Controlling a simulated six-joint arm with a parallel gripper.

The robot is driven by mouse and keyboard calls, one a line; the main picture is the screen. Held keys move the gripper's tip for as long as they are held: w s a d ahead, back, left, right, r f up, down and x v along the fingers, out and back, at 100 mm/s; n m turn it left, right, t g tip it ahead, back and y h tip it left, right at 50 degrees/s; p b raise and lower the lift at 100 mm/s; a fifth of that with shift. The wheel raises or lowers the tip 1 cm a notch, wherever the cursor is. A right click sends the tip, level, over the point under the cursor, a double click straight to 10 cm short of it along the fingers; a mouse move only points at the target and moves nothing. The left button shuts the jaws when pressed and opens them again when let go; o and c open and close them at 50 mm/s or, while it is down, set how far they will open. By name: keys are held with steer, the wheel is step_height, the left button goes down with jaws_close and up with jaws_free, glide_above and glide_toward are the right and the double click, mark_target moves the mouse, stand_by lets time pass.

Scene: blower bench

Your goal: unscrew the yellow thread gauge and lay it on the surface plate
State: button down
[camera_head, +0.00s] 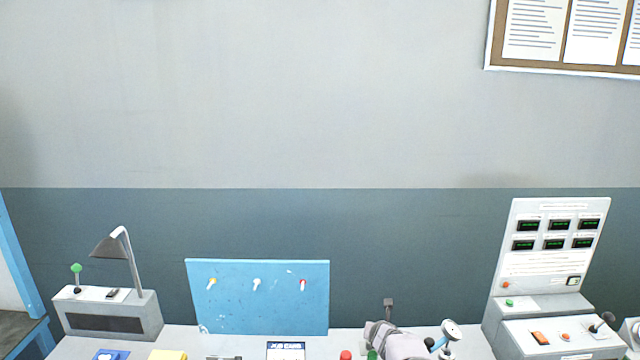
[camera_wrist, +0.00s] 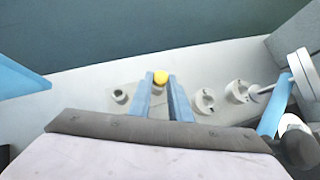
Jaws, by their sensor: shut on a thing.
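I cannot clearly pick out the surface plate in either view.
A white round-headed instrument (camera_head: 450,329) stands close on the right. A blue board (camera_head: 258,310), lamp (camera_head: 122,255) and control panel (camera_head: 553,245) are farther away.

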steer(key=shift+a+r+n+y+p, duration=0.2)
steer(key=shift+n+y+p, duration=0.2)
steer(key=shift+n+p, duration=0.2)
steer(key=shift+a+f+n+t+y+p, duration=0.15)
steer(key=shift+n+y+p, duration=0.25)
steer(key=shift+p, duration=0.5)
steer(key=shift+d+n+t+y+p, duration=0.15)
steer(key=shift+n+y+p, duration=0.2)
steer(key=shift+p, duration=0.55)
steer(key=shift+a, duration=0.1)
steer(key=c, duration=1.9)
jaws_free()
steer(key=shift+w+a, duration=0.1)
steer(key=shift+f+m+h+b, duration=0.2)
steer(key=shift+m+h+b, duration=0.05)
steer(key=shift+b, duration=0.05)
